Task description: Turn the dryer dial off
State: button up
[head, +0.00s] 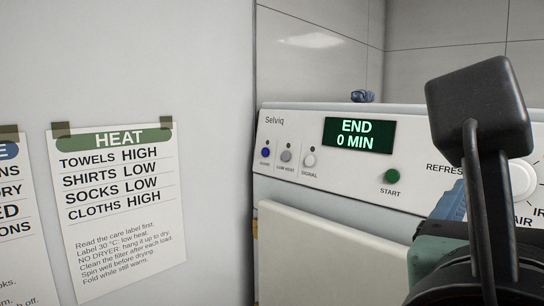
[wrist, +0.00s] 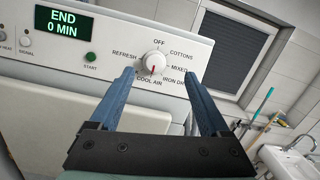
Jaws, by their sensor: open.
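The white dryer dial (wrist: 154,62) sits on the control panel, with OFF printed above it. Its red mark points down toward COOL AIR. REFRESH is at its left, and COTTONS, MIXED and IRON DRY are at its right. In the head view the dial (head: 523,181) is partly hidden behind my arm. My gripper (wrist: 160,73) is open, its two blue fingers spread below and to either side of the dial, with nothing between them. I cannot tell whether a finger touches the panel. The display (head: 359,134) reads END 0 MIN.
A green START button (head: 392,176) and several small buttons lie left of the dial. A HEAT notice (head: 118,215) hangs on the grey surface at left. In the wrist view a sink (wrist: 290,160) and long handles stand at the right.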

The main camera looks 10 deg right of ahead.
aim_at(509, 184)
jog(key=w+d+p, duration=0.1)
jog(key=w+d, duration=0.1)
jog(key=d, duration=0.1)
jog(key=w+d+f+m+p, duration=0.1)
jog(key=w+d+p, duration=0.1)
jog(key=w+d, duration=0.1)
jog(key=w+d+f+m+y+p, duration=0.1)
jog(key=w+d+p, duration=0.1)
jog(key=w+d, duration=0.1)
jog(key=shift+w+d+g, duration=0.25)
jog(key=shift+d+g, duration=0.05)
jog(key=shift+g, duration=0.1)
grip_shut()
